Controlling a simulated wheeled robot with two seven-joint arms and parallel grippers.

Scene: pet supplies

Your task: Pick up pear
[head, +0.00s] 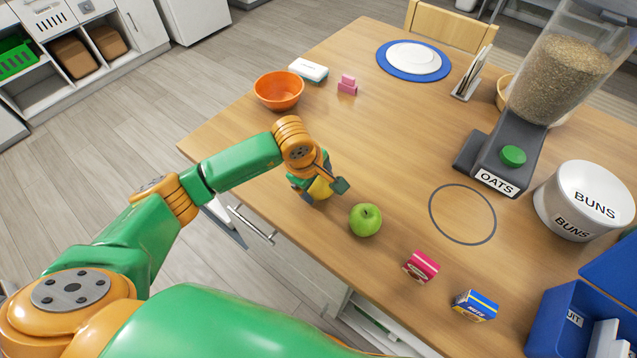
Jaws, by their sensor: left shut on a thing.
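The pear (320,188) shows as a small yellow patch between the fingers of my left gripper (323,187), near the table's left front edge. The left gripper is shut on it, and the fingers and wrist hide most of it. I cannot tell whether the pear still touches the table. My right gripper is not in view.
A green apple (365,220) sits close to the right of the left gripper. A pink box (421,266) and a blue box (475,306) lie nearer the front. An orange bowl (279,90) stands behind. An oats dispenser (512,155) and buns canister (585,203) stand right.

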